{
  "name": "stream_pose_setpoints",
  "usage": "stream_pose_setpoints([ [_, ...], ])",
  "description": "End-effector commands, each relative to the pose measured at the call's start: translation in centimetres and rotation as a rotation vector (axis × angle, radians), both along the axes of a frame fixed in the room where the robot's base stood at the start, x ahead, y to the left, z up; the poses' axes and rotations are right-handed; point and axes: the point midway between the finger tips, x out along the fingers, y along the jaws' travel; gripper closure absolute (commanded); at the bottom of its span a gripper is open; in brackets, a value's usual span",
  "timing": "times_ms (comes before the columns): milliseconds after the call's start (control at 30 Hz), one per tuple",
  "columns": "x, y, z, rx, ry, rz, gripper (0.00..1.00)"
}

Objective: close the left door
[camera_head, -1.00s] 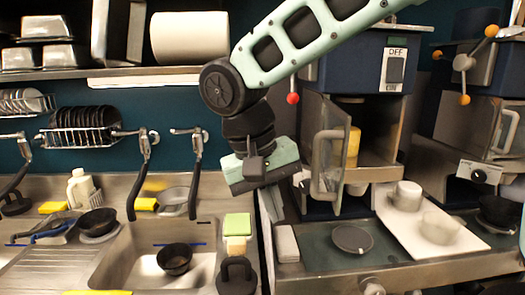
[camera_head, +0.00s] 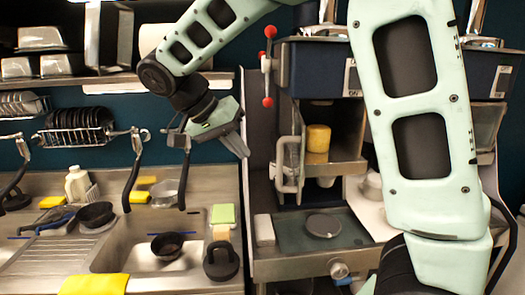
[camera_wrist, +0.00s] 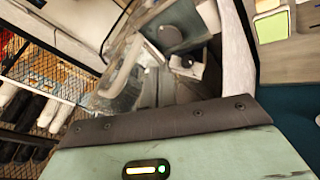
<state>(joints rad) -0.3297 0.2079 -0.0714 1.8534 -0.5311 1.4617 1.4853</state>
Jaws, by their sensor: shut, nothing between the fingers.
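The left door (camera_head: 280,155) is a framed clear panel with a thick pale metal handle (camera_head: 291,182). It stands open at the left of the dark blue cabinet (camera_head: 318,72), seen close to edge-on. Inside the cabinet a yellow canister (camera_head: 318,138) sits in plain view. My gripper (camera_head: 238,145) is shut and empty, pointing down and right, left of the door and apart from it in the picture. In the wrist view the handle (camera_wrist: 122,72) shows beyond the dark gripper edge; contact cannot be seen there.
My arm link covers much of the right-hand unit. Below the door is a counter with a dark round plate (camera_head: 323,225). A sink (camera_head: 135,245) with a dark bowl (camera_head: 167,246) lies left. Red-knobbed levers (camera_head: 267,65) rise beside the cabinet top.

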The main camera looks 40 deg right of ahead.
Motion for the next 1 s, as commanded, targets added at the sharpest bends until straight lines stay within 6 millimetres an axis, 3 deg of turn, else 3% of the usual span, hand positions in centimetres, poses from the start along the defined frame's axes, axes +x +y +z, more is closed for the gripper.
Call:
stream_pose_setpoints([
  [133,-0.6,-1.8,-2.1,0.000,0.007,-0.002,1.00],
  [400,-3.3,-3.6,-1.9,0.001,0.002,0.001,1.00],
  [1000,-3.8,-4.0,-2.3,0.001,0.000,0.004,1.00],
])
